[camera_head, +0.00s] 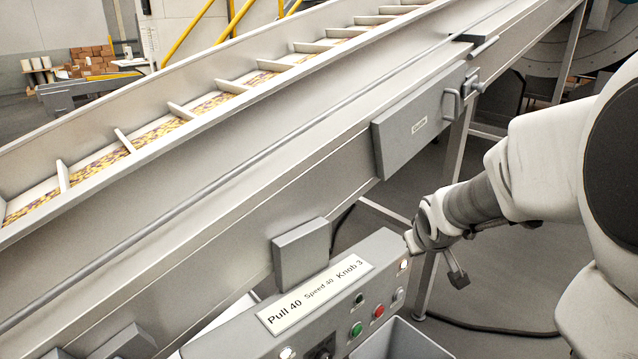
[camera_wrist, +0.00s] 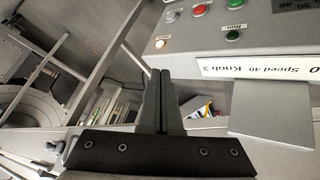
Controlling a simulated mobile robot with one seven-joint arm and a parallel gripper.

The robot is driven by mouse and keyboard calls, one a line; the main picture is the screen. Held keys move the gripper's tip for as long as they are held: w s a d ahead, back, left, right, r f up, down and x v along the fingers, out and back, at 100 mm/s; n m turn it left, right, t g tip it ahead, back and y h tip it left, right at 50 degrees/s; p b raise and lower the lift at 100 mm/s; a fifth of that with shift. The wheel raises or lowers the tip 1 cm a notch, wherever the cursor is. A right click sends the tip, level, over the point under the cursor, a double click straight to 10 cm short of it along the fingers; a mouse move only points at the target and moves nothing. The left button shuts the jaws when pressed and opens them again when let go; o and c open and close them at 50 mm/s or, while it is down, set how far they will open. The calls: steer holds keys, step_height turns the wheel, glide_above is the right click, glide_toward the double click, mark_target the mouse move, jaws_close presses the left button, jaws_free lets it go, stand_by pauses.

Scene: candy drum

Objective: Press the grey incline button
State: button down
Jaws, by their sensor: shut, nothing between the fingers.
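The control panel (camera_head: 335,290) carries several buttons. A pale grey button (camera_head: 398,294) sits at its right end, below a lit white button (camera_head: 404,265). In the wrist view the grey button (camera_wrist: 171,16) is at the top and the lit button (camera_wrist: 161,43) is nearer my fingers. I cannot read the labels of these two. My gripper (camera_head: 409,240) is at the panel's upper right corner, just above the lit button. In the wrist view its fingers (camera_wrist: 160,74) are shut and empty, beside the panel edge. I cannot tell whether they touch the panel.
A red button (camera_head: 378,310) and a green button (camera_head: 356,329) are on the panel. A sign (camera_head: 315,292) reads "Pull 40 Speed 40 Knob 3". The inclined conveyor (camera_head: 200,190) with candy runs behind. A grey bin (camera_head: 405,343) stands below the panel.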

steer(key=w+d+f+y+b, duration=0.1)
steer(key=w+f+b, duration=0.1)
steer(key=f, duration=0.7)
steer(key=w+d+f+y+b, duration=0.1)
steer(key=d+f+b, duration=0.1)
steer(key=f, duration=0.7)
steer(key=m+t+y+b, duration=0.35)
steer(key=t+b, duration=0.25)
steer(key=t, duration=0.2)
glide_toward(399, 295)
step_height(399, 295, down, 5)
steer(key=a, duration=0.2)
steer(key=s+d+r+m+t+h+b, duration=0.1)
steer(key=d+m+t+h+b, duration=0.2)
steer(key=d+m+h, duration=0.3)
steer(key=shift+d+r+m+t, duration=0.3)
steer(key=shift+d+m+t, duration=0.2)
steer(key=shift+d+m, duration=0.25)
steer(key=w+a, duration=0.5)
steer(key=w, duration=0.2)
steer(key=shift+w+a, duration=0.15)
steer(key=shift+a, duration=0.05)
steer(key=shift+w+a, duration=0.2)
steer(key=shift+w, duration=0.05)
